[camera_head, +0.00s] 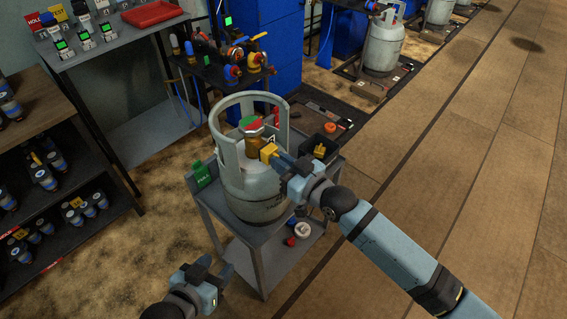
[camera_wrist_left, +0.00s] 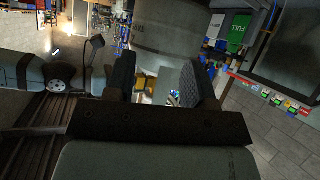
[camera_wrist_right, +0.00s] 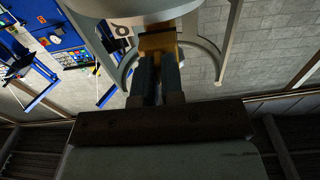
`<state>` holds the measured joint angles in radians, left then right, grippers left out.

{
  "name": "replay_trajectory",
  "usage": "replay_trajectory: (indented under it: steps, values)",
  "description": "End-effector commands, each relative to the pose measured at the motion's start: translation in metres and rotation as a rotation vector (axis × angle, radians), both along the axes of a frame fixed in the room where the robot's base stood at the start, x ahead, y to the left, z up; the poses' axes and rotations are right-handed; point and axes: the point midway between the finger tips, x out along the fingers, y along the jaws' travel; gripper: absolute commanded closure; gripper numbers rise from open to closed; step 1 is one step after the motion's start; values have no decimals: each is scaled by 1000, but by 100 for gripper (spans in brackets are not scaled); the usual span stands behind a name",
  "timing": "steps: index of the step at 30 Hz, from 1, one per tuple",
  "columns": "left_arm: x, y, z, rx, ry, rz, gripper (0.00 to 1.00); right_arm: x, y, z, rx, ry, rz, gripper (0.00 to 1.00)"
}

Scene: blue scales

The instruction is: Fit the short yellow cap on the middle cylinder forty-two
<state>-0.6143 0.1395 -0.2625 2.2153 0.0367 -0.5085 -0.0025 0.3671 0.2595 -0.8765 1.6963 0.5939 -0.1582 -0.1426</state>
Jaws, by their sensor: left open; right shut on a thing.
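A grey gas cylinder (camera_head: 257,208) stands upright on a small grey cart, its open collar around a brass valve (camera_head: 254,144) with a red and green top. Its number is not readable. My right gripper (camera_head: 272,156) is shut on a yellow cap (camera_head: 267,152) at the collar's opening, beside the valve. In the right wrist view the yellow cap (camera_wrist_right: 158,44) is between the fingertips, close to the valve; I cannot tell whether they touch. My left gripper (camera_head: 218,276) is open and empty, low in front of the cart. The cylinder (camera_wrist_left: 172,28) shows beyond its fingers.
A black tray (camera_head: 325,158) with yellow pieces is at the cart's right, near an orange cap (camera_head: 331,127). A green tag (camera_head: 202,175) stands at its left corner. A white roll (camera_head: 303,230) lies on the lower shelf.

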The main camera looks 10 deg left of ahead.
Motion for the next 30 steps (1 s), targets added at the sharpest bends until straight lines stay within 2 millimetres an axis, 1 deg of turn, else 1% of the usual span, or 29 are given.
replay_trajectory:
  steps: [1,3,5,6,17,20,22,30]
  values:
    - [0,0,0,0,0,0,51,1,1,0,0,0,0,100]
    - [0,0,0,0,0,0,51,1,1,0,0,0,0,80]
    - [0,0,0,0,0,0,51,1,1,0,0,0,0,67]
    - [0,0,0,0,0,0,51,1,1,0,0,0,0,62]
    - [0,0,-1,4,0,0,51,1,1,0,0,0,0,62]
    - [-1,1,-6,11,14,0,51,-8,-11,0,-1,0,0,62]
    - [-1,2,-7,14,17,1,51,-17,-22,0,-2,1,0,62]
    - [-1,4,-4,23,21,4,51,-56,-73,0,-3,1,0,62]
